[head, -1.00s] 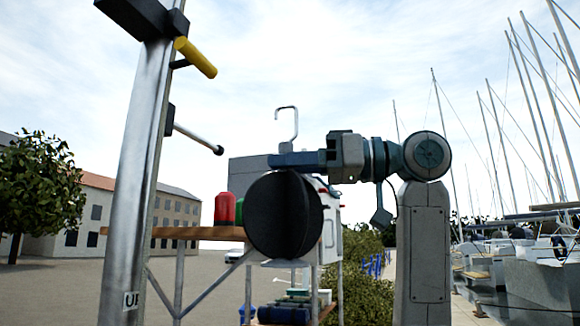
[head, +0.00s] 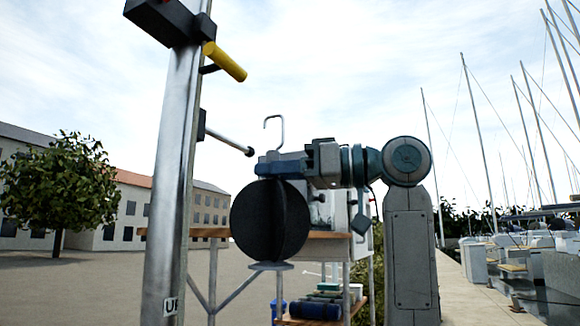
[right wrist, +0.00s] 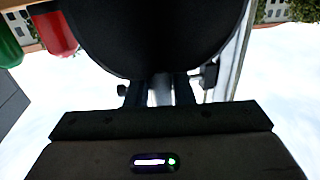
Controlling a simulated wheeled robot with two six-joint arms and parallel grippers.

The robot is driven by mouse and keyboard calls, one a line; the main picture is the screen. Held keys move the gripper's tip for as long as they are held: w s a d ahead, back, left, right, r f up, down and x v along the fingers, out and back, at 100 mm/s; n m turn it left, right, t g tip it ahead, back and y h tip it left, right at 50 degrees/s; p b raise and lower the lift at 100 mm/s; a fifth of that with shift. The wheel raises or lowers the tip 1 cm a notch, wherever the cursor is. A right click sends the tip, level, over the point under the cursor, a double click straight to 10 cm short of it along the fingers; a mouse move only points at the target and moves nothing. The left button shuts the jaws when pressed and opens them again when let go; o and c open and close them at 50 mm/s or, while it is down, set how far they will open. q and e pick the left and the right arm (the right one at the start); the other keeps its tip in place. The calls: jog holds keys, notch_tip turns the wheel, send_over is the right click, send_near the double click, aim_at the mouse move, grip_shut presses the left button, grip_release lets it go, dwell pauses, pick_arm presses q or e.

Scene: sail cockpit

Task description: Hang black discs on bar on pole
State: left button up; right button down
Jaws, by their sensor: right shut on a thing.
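The crossed black discs (head: 258,220) hang below my right gripper (head: 268,168), which is shut on their stem. They also fill the top of the right wrist view (right wrist: 160,35). The metal hook (head: 274,125) of the discs rises above the fingers, its curved end towards the left. The tall metal pole (head: 178,175) stands left of the discs. A short bar (head: 228,141) with a dark round tip sticks out from it, sloping down to the right. In the picture the tip is just left of the hook and lower than its top; their depth gap is unclear. My left gripper is not in view.
A yellow handle (head: 224,62) and a dark box (head: 165,20) are on the pole above the bar. A wooden-topped stand (head: 205,232) is behind the discs. A red lamp (right wrist: 55,32) and a green lamp (right wrist: 8,42) show in the right wrist view.

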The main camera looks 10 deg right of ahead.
jog(key=w+a+f, duration=0.2)
jog(key=w+a, duration=0.3)
jog(key=a, duration=0.1)
jog(key=shift+a+f+p, duration=0.15)
jog(key=shift+a+p, duration=0.15)
jog(key=shift+a, duration=0.05)
dwell(0.5)
